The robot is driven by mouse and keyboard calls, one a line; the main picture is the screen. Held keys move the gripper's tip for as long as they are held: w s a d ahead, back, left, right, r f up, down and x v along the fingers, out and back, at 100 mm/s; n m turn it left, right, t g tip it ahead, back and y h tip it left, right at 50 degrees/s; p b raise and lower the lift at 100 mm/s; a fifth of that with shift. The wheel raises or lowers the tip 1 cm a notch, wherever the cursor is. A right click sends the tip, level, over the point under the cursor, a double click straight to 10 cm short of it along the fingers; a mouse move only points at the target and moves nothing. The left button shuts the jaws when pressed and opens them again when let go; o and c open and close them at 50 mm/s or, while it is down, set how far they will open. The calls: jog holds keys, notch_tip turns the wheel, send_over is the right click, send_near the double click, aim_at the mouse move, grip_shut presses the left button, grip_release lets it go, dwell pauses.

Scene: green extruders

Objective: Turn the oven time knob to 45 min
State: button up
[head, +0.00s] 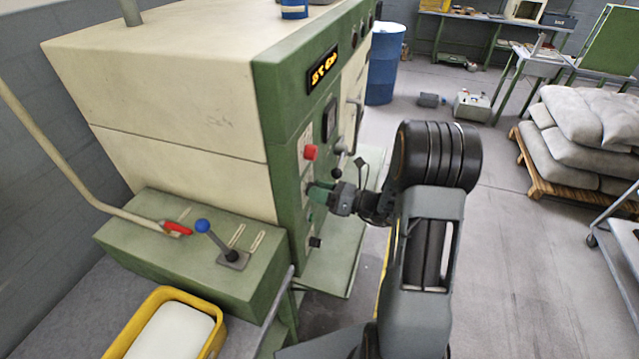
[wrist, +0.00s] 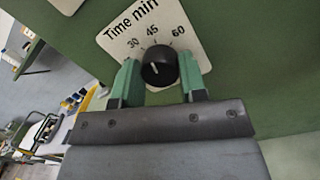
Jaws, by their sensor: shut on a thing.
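The time knob (wrist: 159,70) is a round black knob with a small white mark, on a white plate (wrist: 118,38) reading "Time min" with 30, 45 and 60. The mark points roughly up toward the numbers near 45; its exact setting is hard to tell. The green fingers of my gripper (wrist: 161,80) stand on either side of the knob, shut on it. In the head view my gripper (head: 316,193) reaches the green front panel (head: 283,150) of the oven, and it hides the knob there.
A red button (head: 310,152) sits just above my gripper, and another dark knob (head: 315,242) is below it. A lever with a dark ball (head: 337,172) sticks out close by. A blue-knobbed lever (head: 203,226) and yellow tray (head: 212,345) are at lower left.

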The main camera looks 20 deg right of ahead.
jog(key=shift+m+p, duration=0.45)
jog(key=shift+m, duration=0.25)
jog(key=o, duration=0.9)
jog(key=b+v, duration=0.3)
jog(key=v, duration=1.1)
jog(key=shift+a, duration=0.1)
